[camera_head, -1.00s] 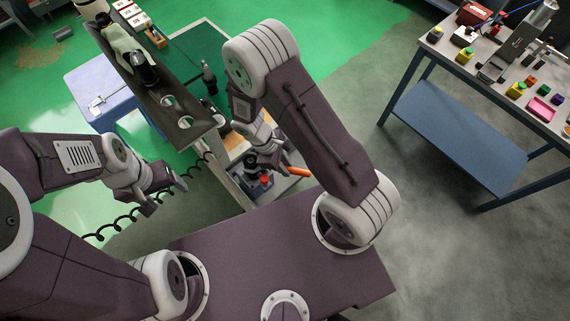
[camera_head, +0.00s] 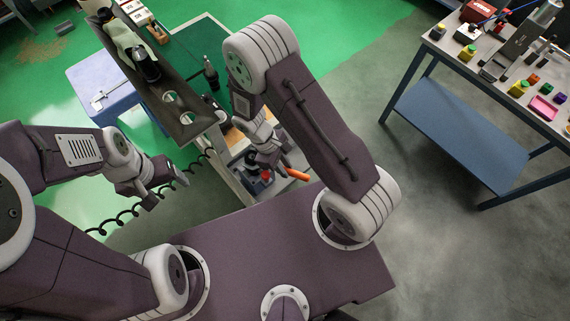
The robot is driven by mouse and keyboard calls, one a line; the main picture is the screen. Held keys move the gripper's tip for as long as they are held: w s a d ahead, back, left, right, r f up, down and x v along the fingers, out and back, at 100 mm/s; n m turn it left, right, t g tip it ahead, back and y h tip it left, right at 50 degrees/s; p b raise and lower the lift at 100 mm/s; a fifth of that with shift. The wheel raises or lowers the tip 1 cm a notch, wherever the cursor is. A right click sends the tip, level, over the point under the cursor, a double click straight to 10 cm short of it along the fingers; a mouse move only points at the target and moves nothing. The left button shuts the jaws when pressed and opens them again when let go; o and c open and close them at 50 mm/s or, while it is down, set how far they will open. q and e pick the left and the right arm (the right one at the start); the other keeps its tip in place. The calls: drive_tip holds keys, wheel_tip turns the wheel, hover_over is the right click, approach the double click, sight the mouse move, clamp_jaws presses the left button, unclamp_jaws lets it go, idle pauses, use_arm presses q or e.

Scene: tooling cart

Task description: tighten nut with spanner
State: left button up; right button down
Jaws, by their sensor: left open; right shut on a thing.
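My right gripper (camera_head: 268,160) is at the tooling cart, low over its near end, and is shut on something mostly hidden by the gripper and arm. An orange handle (camera_head: 297,174) shows just to its right; I cannot tell whether it belongs to the held thing. A dark fixture with a red part (camera_head: 265,175) sits just below the gripper. The spanner and the nut cannot be made out. My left gripper (camera_head: 168,190) is open and empty, in the air left of the cart.
The cart's upper tray (camera_head: 200,122) has round holes and holds a dark bottle-like tool (camera_head: 145,65). A black bottle (camera_head: 210,72) stands behind it. A blue stool (camera_head: 90,75) bears a caliper-like tool. A coiled black cable (camera_head: 125,215) hangs near my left gripper. A workbench (camera_head: 430,42) stands right.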

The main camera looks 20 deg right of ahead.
sight(306, 178)
drive_tip(key=shift+s+a, duration=0.1)
drive_tip(key=shift+s, duration=0.05)
drive_tip(key=shift+s+d, duration=0.45)
drive_tip(key=shift+s, duration=0.05)
drive_tip(key=shift+s+d+b, duration=0.4)
drive_tip(key=shift+s+d, duration=0.55)
drive_tip(key=shift+d, duration=0.15)
drive_tip(key=shift+s+d, duration=0.1)
drive_tip(key=shift+s, duration=0.05)
drive_tip(key=shift+s+d+b, duration=0.3)
drive_tip(key=shift+d+b, duration=0.05)
drive_tip(key=shift+b, duration=0.1)
drive_tip(key=shift+s+d+b, duration=0.4)
drive_tip(key=shift+s+d, duration=0.3)
drive_tip(key=shift+r+p, duration=0.55)
wheel_tip(306, 178, up, 3)
drive_tip(key=p, duration=0.3)
